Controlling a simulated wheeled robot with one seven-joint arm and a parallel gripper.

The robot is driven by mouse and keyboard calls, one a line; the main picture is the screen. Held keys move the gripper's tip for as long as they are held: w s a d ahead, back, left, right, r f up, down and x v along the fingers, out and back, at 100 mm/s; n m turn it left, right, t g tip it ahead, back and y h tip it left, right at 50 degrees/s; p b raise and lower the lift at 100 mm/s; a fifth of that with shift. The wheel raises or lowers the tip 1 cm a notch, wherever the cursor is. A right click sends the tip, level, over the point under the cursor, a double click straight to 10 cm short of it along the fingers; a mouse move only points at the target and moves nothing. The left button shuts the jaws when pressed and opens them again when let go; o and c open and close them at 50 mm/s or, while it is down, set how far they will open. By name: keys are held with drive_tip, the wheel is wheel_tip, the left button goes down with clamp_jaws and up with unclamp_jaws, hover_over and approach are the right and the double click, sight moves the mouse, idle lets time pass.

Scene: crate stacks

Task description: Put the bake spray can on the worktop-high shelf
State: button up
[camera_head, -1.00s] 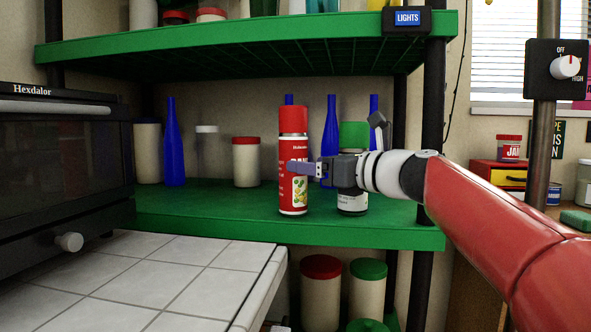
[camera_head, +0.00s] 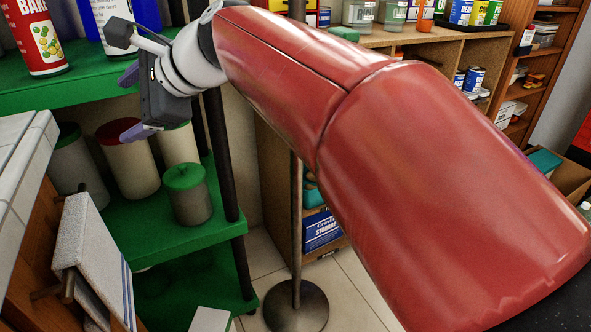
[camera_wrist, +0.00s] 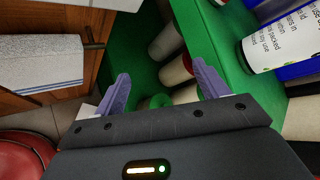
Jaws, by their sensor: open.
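The bake spray can (camera_head: 38,38), red with a BAKE label, stands upright at the top left of the head view. It stands on the green worktop-high shelf (camera_head: 60,95), level with the tiled worktop; its top is out of frame. My gripper (camera_head: 128,103) is open and empty, apart from the can, to its right and lower, by the shelf's front edge. In the wrist view the fingers (camera_wrist: 163,82) are spread with nothing between them. The shelf (camera_wrist: 212,38) also shows there, but I cannot make out the spray can.
A white-labelled container (camera_head: 110,22) stands right of the can. Lidded jars (camera_head: 128,165) stand on a lower green shelf. The tiled worktop (camera_head: 22,150) borders the left, with a towel (camera_head: 88,240) hanging below it. A dark shelf post (camera_head: 222,150) stands right of my gripper.

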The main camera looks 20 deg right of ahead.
drive_tip(key=s+d+f+n+g+h+p, duration=0.1)
drive_tip(key=s+d+f+n+g+h, duration=0.1)
drive_tip(key=s+d+f+n+h, duration=0.7)
drive_tip(key=s+d+f+n, duration=0.6)
drive_tip(key=s+d+f, duration=0.3)
drive_tip(key=f, duration=0.4)
drive_tip(key=shift+s+n, duration=0.4)
drive_tip(key=shift+s, duration=0.35)
drive_tip(key=shift+d, duration=0.1)
